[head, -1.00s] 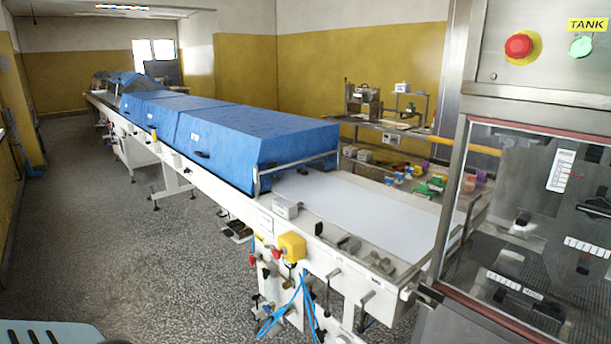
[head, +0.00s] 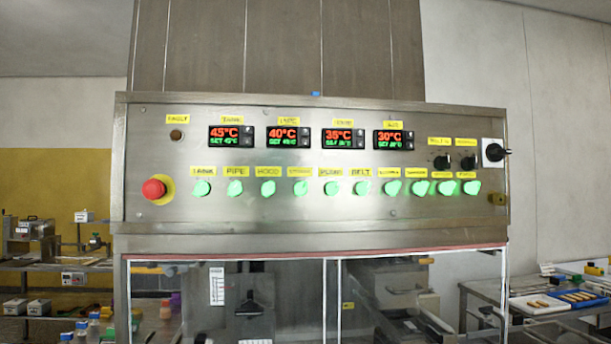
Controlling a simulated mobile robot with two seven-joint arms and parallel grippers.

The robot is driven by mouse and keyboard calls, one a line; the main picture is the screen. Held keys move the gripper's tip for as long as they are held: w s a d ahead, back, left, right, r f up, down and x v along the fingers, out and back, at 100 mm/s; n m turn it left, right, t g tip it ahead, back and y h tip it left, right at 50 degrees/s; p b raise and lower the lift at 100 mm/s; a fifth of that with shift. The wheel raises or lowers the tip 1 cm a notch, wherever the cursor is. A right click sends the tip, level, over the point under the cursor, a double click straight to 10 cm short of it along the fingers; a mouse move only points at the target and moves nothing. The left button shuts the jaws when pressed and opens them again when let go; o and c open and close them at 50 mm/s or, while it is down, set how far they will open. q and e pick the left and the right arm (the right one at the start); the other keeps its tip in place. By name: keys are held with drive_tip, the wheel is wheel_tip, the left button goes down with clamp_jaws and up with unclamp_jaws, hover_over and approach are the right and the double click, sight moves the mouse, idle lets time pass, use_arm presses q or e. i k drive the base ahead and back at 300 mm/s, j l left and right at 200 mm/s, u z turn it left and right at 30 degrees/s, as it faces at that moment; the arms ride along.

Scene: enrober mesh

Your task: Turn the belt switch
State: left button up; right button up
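The belt switch (head: 362,188) is a green lit knob under a yellow label reading BELT, in the row of green switches on the steel control panel (head: 300,215). It sits right of the middle of the row, with a similar green switch on each side. Which way its knob points is too small to tell. Neither of my grippers shows in the head view.
A red emergency button (head: 153,189) is at the panel's left. Temperature displays (head: 289,138) and black knobs (head: 467,163) are above the switches. Glazed doors (head: 290,300) are below. A shelf (head: 50,265) stands left and a table (head: 560,305) right.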

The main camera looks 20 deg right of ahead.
sight(362, 188)
drive_tip(key=i+j+z, duration=0.75)
drive_tip(key=j, duration=0.35)
drive_tip(key=i+j+z, duration=0.25)
drive_tip(key=j, duration=0.15)
drive_tip(key=k, duration=0.1)
